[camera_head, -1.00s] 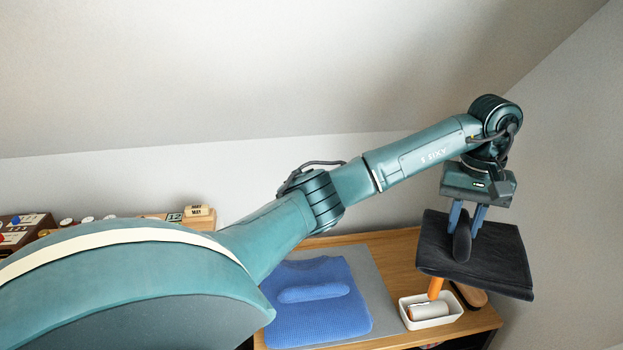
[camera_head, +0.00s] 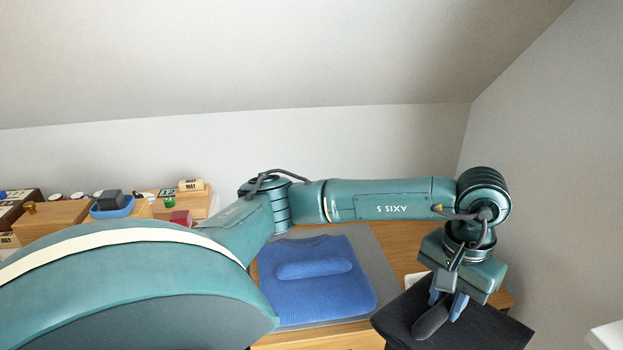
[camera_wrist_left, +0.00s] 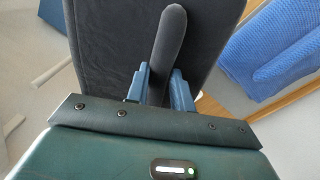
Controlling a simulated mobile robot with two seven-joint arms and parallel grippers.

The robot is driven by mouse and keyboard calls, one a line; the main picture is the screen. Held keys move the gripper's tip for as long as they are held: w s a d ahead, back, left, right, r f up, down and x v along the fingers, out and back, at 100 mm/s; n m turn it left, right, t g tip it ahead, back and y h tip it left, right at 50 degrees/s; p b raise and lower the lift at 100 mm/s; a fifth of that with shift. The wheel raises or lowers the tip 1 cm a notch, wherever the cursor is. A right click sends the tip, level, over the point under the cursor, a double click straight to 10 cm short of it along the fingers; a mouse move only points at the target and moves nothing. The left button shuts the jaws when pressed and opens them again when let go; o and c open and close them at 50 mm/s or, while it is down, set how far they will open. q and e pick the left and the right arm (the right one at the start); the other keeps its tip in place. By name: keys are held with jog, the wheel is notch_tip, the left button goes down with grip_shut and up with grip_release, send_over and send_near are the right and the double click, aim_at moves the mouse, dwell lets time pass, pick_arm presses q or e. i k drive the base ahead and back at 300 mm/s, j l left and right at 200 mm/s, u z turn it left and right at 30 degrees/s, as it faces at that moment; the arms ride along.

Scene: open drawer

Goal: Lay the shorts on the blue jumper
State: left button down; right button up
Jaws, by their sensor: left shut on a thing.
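The blue jumper (camera_head: 330,295) lies folded on a grey mat on the wooden top, with a raised roll across its middle. Part of it shows at the upper right of the left wrist view (camera_wrist_left: 270,48). The dark shorts (camera_head: 475,328) are a folded flat bundle with a raised ridge; they also fill the upper middle of the left wrist view (camera_wrist_left: 110,45). My left gripper (camera_head: 447,303) is shut on the shorts' ridge and holds them at the lower right, to the right of and apart from the jumper. My right gripper is not seen.
The grey mat (camera_head: 378,262) has bare room right of the jumper. The white tray seen before is mostly hidden behind the shorts. Boxes and a blue bowl (camera_head: 112,208) stand at the far left. A white object (camera_head: 606,336) is at the lower right edge.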

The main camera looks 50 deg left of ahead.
aim_at(309, 253)
jog(key=i+j+u, duration=0.1)
jog(key=u, duration=0.3)
jog(key=i+j+u, duration=0.1)
jog(key=u, duration=0.3)
jog(key=i+j, duration=0.2)
jog(key=j+u, duration=0.05)
